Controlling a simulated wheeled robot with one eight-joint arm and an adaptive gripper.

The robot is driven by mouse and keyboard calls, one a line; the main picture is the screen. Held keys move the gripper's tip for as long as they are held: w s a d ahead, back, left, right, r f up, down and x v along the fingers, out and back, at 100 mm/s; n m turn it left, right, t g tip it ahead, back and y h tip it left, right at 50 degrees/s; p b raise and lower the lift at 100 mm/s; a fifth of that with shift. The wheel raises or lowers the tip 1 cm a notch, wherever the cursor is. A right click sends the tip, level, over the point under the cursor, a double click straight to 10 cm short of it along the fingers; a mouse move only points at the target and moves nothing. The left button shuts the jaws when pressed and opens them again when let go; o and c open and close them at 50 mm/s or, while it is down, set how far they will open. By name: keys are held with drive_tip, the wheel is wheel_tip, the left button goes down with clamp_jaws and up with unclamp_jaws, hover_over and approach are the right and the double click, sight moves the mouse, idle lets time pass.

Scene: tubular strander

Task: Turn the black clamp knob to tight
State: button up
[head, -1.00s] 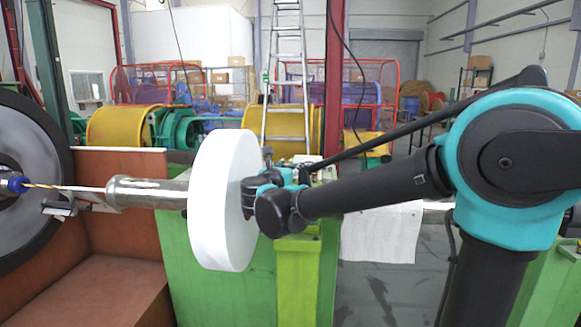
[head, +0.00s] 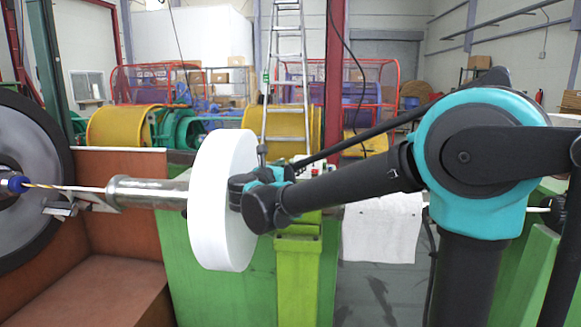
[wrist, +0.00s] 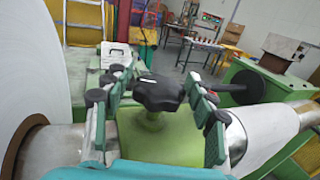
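The black clamp knob (wrist: 158,92) shows in the wrist view as a lobed knob on top of a green clamp block (wrist: 160,138). My gripper (wrist: 160,80) is open, with one finger to the left of the knob and one to the right. The knob lies between the fingers. A gap shows on the right side; on the left the finger is close, and I cannot tell if it touches. I cannot make out the knob there.
The large white disc (head: 222,200) sits on a metal shaft (head: 148,191), close to the left of my gripper. Green machine frame (head: 305,265) lies below. A ladder (head: 287,75) and red cages stand farther back.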

drive_tip(key=shift+o, duration=0.4)
drive_tip(key=v, duration=1.2)
drive_tip(key=shift+f, duration=0.1)
drive_tip(key=shift+c, duration=0.2)
